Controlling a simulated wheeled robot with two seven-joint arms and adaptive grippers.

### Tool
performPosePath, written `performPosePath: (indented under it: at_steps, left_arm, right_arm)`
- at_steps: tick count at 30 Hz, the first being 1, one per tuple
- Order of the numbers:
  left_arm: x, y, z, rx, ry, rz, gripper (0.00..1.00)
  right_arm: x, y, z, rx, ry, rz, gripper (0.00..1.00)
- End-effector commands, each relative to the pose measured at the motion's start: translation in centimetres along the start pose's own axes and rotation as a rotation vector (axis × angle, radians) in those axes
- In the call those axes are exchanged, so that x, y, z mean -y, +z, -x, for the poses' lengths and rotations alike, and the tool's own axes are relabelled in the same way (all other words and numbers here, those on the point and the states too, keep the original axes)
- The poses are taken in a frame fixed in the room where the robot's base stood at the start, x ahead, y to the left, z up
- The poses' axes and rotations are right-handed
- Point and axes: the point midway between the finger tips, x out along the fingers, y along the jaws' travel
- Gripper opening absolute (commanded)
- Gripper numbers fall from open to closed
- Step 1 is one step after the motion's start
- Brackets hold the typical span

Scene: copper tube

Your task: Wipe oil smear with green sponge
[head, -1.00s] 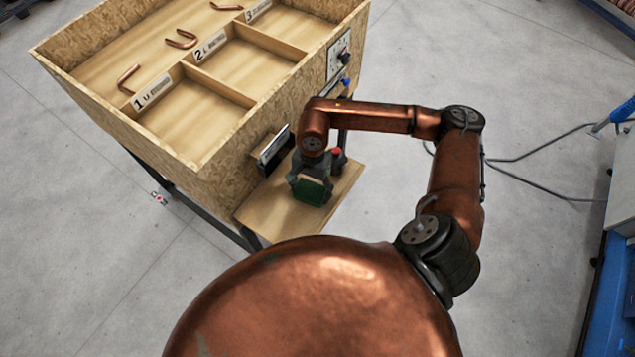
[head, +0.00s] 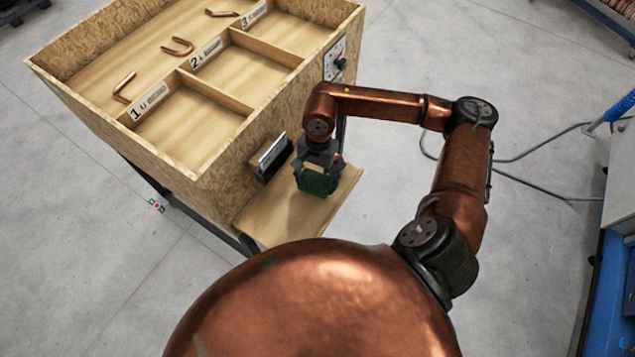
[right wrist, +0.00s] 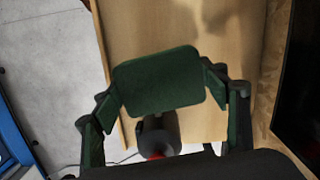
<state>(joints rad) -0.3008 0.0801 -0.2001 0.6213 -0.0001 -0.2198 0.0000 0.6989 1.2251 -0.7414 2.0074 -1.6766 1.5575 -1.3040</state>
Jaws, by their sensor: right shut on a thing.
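My right gripper (head: 318,166) is shut on the green sponge (head: 317,182), over the small wooden shelf (head: 272,218) on the front of the box. In the right wrist view the sponge (right wrist: 158,82) sits between the two finger pads, its broad face toward the camera. I cannot tell whether it touches the shelf board (right wrist: 140,30). A darker brownish patch (right wrist: 222,25) shows on the board beyond the sponge; I cannot tell if it is the oil smear or a shadow. My left gripper is not in view.
A holder with flat items (head: 270,158) is on the box front, left of my right gripper. The wooden box (head: 215,165) holds numbered compartments and bent copper tubes (head: 180,47).

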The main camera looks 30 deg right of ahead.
Motion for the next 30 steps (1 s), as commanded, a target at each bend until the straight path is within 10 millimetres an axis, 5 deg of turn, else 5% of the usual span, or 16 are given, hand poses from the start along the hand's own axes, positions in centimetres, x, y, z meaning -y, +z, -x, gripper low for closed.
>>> performPosePath:
  at_steps: [12,30]
  left_arm:
    - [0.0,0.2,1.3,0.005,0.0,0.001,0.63]
    - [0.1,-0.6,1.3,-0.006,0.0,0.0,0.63]
  right_arm:
    - [-0.3,0.3,3.5,-0.002,-0.001,-0.006,0.53]
    - [-0.2,0.3,3.6,0.0,0.0,-0.001,0.53]
